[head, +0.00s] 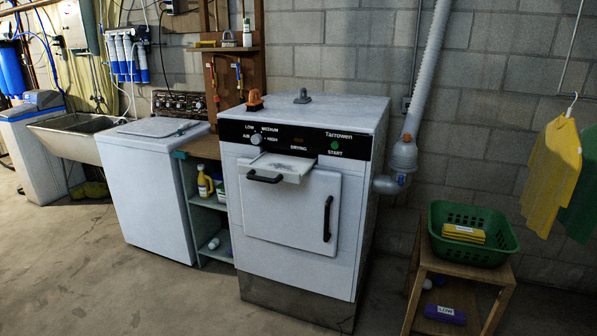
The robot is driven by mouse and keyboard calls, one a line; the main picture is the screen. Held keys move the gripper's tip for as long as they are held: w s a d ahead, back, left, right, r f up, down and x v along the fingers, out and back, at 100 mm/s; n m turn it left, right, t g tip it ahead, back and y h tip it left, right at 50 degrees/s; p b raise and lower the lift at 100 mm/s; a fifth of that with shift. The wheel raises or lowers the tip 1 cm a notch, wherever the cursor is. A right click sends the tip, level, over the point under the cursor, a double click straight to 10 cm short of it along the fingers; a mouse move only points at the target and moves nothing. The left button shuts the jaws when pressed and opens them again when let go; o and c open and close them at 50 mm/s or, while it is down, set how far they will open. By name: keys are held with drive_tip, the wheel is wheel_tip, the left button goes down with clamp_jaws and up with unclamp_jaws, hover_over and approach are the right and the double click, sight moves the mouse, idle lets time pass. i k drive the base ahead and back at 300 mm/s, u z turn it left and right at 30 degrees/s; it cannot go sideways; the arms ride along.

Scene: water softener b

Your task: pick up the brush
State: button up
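I cannot make out the brush for certain. A small dark teal item (187,127) lies at the right rear of the white washer's top; it may be a brush, but it is too small to tell. Two other small items stand on the dryer's top: an orange and dark one (254,101) at the left rear and a grey one (303,97) near the back. Slim tools with red and blue handles (238,75) hang on the wooden wall board. My gripper is not in view.
The white dryer (290,205) stands centre with its top drawer (282,166) pulled out. The washer (150,190) and a sink (75,124) are left. A wooden stool (462,268) with a green basket (505,225) stands right. The concrete floor in front is clear.

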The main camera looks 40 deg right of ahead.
sight(255, 106)
drive_tip(key=z, duration=0.8)
drive_tip(key=k, duration=1)
drive_tip(key=i, duration=0.95)
